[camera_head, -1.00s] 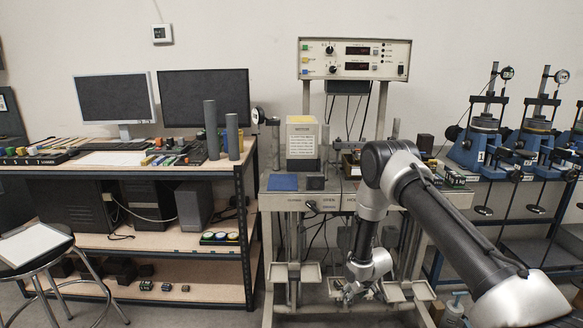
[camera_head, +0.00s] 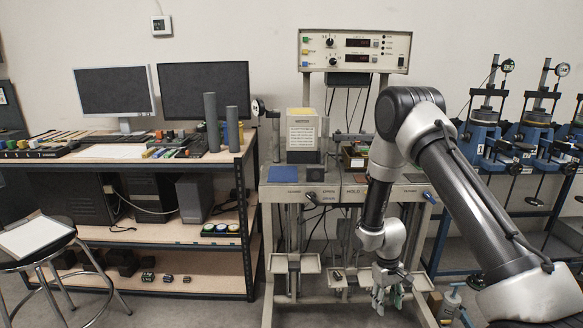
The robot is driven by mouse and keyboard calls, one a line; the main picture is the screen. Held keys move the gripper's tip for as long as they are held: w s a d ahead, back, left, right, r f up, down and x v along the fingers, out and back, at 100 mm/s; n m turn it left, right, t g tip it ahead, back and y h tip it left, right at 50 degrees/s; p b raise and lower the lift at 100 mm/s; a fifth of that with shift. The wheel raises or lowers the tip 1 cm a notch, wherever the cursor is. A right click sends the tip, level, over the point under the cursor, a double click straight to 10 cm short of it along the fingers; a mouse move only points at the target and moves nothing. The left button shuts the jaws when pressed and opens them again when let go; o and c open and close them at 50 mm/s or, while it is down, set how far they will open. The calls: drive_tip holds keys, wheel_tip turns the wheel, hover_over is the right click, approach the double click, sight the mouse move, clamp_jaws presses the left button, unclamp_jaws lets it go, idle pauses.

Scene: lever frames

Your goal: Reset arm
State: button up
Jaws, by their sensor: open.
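My gripper (camera_head: 388,297) hangs low at the end of my folded arm, pointing down in front of the grey test bench (camera_head: 282,190). Its fingers are apart, and I see nothing held between them. It is close to the bench's lower right tray (camera_head: 408,291); whether it touches the tray I cannot tell. My arm covers the right part of the bench front. A dark lever knob (camera_head: 312,197) shows on the bench's front edge.
A control box (camera_head: 354,51) stands above the bench. A wooden shelf unit (camera_head: 214,236) with two monitors (camera_head: 114,91) is at left, with a stool (camera_head: 36,236) before it. Blue presses (camera_head: 480,139) stand at right.

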drive_tip(key=s+d+r+m+t, duration=0.1)
drive_tip(key=s+d+r+t, duration=0.1)
drive_tip(key=s+r, duration=0.6)
drive_tip(key=s+d+r+m+t, duration=0.1)
drive_tip(key=s+r, duration=0.7)
drive_tip(key=r, duration=1.5)
drive_tip(key=s+d+r+m+t+y, duration=0.1)
drive_tip(key=s+d+r+t, duration=0.2)
drive_tip(key=s+r, duration=0.5)
wheel_tip(320, 180, up, 8)
drive_tip(key=shift+s+d+f, duration=0.15)
drive_tip(key=shift+d+f, duration=0.1)
